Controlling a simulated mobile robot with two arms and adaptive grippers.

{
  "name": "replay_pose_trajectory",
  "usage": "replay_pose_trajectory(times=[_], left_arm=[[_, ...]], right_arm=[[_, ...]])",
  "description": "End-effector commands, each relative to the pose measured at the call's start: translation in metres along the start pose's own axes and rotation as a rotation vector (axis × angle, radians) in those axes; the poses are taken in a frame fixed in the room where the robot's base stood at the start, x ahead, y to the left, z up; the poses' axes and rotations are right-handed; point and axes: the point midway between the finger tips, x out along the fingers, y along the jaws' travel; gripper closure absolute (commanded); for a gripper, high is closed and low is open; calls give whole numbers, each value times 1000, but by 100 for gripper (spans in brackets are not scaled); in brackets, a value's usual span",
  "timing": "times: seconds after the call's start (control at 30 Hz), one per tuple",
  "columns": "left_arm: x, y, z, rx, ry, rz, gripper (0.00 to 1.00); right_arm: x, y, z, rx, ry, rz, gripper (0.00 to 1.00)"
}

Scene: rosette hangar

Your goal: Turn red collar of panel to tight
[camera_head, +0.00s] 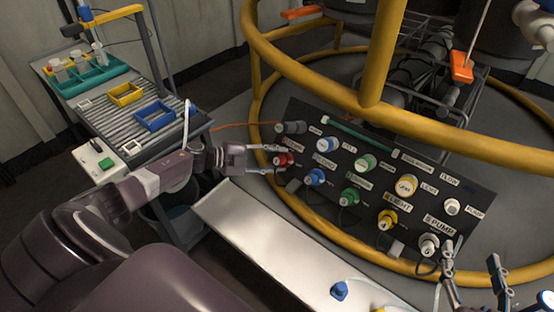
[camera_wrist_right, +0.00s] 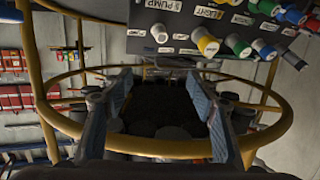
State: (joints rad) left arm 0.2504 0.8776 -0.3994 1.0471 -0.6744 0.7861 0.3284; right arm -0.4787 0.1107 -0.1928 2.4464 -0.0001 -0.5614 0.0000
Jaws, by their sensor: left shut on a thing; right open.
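The dark panel (camera_head: 330,165) is set inside the yellow ring frame, with rows of coloured connectors and white labels. The red collar (camera_head: 284,159) is at its left end, low in the row. My left gripper (camera_head: 272,158) reaches in from the left and is shut on the red collar, its fingertips at the collar's sides. My right gripper (camera_head: 474,284) is at the lower right, open and empty, near the white pump connector (camera_head: 429,244). In the right wrist view its open fingers (camera_wrist_right: 168,95) frame the yellow ring, and the panel (camera_wrist_right: 140,42) shows above them.
Yellow ring rails (camera_head: 262,100) surround the panel. A pale metal shelf (camera_head: 290,245) runs in front, with a blue piece (camera_head: 339,290) on it. At left, a roller table holds a yellow tray (camera_head: 125,94), a blue tray (camera_head: 154,115) and a box with a green button (camera_head: 106,164).

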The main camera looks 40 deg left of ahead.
Motion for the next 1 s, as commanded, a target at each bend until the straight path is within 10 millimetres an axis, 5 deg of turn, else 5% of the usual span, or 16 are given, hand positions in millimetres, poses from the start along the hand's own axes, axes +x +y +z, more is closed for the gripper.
replay_pose_trajectory(times=[0.77, 0.8, 1.0], left_arm=[[0, -1, 0, 83, 0, 53, 89], [0, 0, 0, 82, 0, 53, 60], [0, -1, 0, 81, 1, 52, 47]], right_arm=[[-3, 1, 16, -1, -63, 2, 47], [-3, 1, 16, -1, -63, 2, 47], [-3, 1, 16, -1, -62, 2, 47]])
